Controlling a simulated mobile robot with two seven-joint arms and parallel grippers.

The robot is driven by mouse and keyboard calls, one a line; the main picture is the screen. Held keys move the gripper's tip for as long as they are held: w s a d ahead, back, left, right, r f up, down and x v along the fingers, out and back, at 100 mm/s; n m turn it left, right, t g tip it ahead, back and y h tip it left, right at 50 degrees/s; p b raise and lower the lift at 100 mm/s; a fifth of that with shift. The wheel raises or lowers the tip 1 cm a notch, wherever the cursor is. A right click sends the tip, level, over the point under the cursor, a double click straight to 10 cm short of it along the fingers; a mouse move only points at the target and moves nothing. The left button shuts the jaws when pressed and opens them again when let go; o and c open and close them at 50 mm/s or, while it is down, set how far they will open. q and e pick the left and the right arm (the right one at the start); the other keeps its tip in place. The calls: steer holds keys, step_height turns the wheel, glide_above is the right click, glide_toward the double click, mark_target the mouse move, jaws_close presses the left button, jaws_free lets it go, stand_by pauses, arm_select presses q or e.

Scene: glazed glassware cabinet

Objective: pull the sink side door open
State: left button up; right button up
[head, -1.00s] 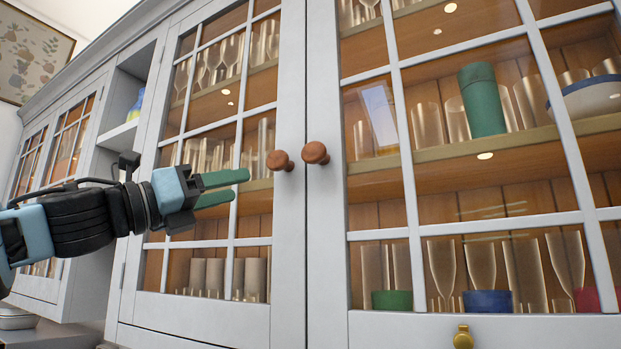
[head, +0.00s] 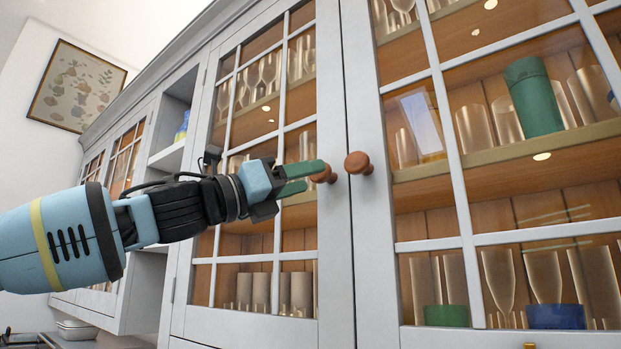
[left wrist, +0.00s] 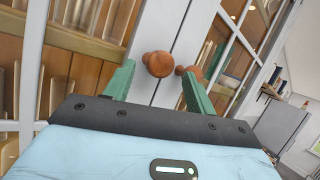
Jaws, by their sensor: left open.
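Two glazed grey cabinet doors stand shut side by side, the left door (head: 335,255) and the right door (head: 370,255). I cannot tell from the pictures which one is the sink side door. The left door has a round brown wooden knob (head: 328,174), and the right door has a matching knob (head: 358,163). My left gripper (head: 312,177) is open, its green fingertips at the left knob. In the left wrist view the left knob (left wrist: 158,64) shows between the open fingers, and the right knob (left wrist: 187,71) shows beside the right fingertip. Contact cannot be told.
Glasses and a green tumbler (head: 534,96) stand on shelves behind the panes. An open niche (head: 170,130) and more glazed doors lie to the left. A counter with white dishes (head: 76,329) is at lower left. A framed picture (head: 77,86) hangs on the wall.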

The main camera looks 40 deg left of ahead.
arm_select(q)
steer(key=shift+x, duration=1.05)
jaws_close()
